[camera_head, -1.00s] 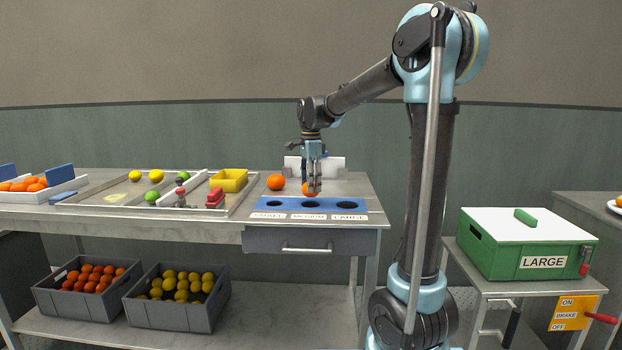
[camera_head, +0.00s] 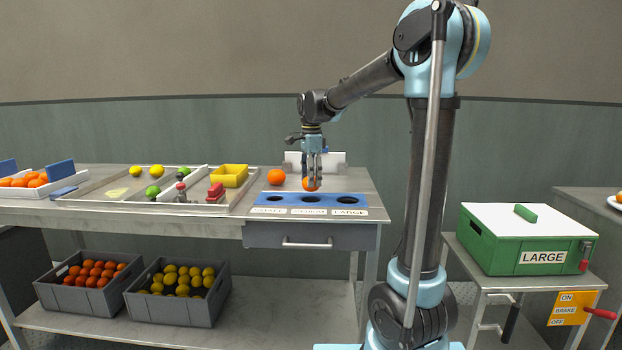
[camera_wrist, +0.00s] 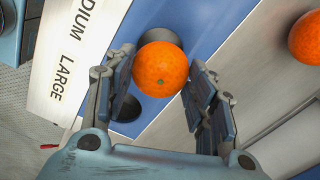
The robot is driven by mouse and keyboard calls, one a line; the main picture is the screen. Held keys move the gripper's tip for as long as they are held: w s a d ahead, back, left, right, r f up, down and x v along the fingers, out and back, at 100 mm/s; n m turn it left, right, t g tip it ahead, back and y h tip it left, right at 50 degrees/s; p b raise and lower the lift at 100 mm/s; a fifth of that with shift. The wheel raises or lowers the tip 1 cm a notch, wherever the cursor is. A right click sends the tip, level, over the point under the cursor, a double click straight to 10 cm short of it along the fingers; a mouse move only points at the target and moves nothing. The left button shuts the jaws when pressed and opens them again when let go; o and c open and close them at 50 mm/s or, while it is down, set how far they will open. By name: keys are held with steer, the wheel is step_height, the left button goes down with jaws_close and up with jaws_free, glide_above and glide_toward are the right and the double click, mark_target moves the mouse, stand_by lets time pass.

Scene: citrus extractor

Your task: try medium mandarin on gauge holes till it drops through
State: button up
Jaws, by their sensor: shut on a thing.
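My gripper (camera_head: 313,172) points down and is shut on an orange mandarin (camera_wrist: 160,68). In the head view the held mandarin (camera_head: 311,184) is just above the back edge of the blue gauge plate (camera_head: 262,201). The plate has three dark holes in a row, labelled small, medium and large. In the wrist view the mandarin sits between the fingers and partly hides the medium hole (camera_wrist: 165,35); the large hole (camera_wrist: 127,108) is clear below it. Any gap between fruit and plate cannot be judged exactly.
Another orange fruit (camera_head: 276,177) lies on the table left of my gripper. A yellow tray (camera_head: 229,175) and a divided sorting tray with limes and lemons stand further left. A green box labelled LARGE (camera_head: 524,239) stands on the right cart. Fruit crates are on the lower shelf.

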steer(key=shift+f, duration=1.45)
steer(key=o, duration=1.3)
step_height(320, 180, up, 12)
steer(key=shift+f, duration=0.1)
steer(key=shift+d, duration=0.1)
